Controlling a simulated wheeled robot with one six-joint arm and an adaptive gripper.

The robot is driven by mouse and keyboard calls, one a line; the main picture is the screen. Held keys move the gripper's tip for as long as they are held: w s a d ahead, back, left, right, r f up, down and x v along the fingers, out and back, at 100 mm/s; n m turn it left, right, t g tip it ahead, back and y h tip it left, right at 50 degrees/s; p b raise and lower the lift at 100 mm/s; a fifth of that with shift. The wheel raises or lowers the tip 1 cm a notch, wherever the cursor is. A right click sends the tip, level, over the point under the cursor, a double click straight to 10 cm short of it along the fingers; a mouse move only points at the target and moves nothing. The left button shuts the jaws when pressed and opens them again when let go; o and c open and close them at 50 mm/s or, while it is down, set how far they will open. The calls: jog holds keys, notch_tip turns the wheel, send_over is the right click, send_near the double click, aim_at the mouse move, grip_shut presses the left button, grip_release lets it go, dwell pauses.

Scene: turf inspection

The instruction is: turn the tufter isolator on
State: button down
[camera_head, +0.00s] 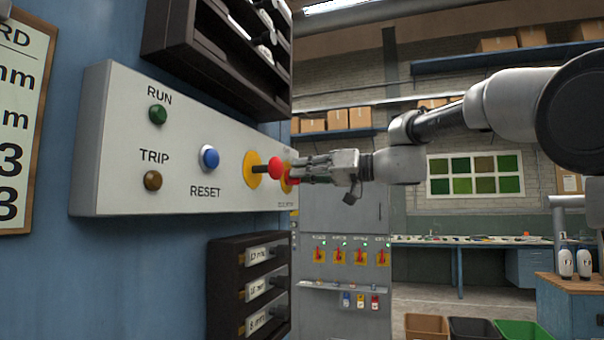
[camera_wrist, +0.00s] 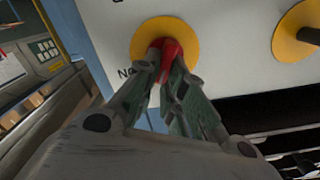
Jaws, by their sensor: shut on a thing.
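A red isolator handle (camera_wrist: 170,47) stands on a round yellow plate (camera_wrist: 148,38) on the pale control panel (camera_head: 118,190). In the head view this yellow plate (camera_head: 287,181) shows only in part, at the panel's right end. My gripper (camera_head: 300,170) comes in from the right and is shut on the red handle. In the wrist view my gripper's fingertips (camera_wrist: 167,68) close on both sides of the handle and hide part of it. The handle's exact angle and the lettering beside it cannot be told.
A red mushroom button (camera_head: 274,168) on a black stem and yellow plate stands just left of my fingers. A blue reset button (camera_head: 209,157), green lamp (camera_head: 157,114) and amber lamp (camera_head: 152,180) sit farther left. Dark racks (camera_head: 225,285) lie below and above.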

jog(key=m, duration=0.4)
jog(key=f+m, duration=0.1)
jog(key=m, duration=0.3)
jog(key=w+m, duration=0.1)
jog(key=m, duration=0.3)
jog(key=shift+d+f+m, duration=0.15)
jog(key=shift+d+m, duration=0.1)
jog(key=shift+m, duration=0.05)
dwell(0.4)
jog(key=c, duration=1.5)
grip_release()
jog(key=shift+f, duration=0.1)
jog(key=v, duration=1.2)
jog(key=shift+w, duration=0.1)
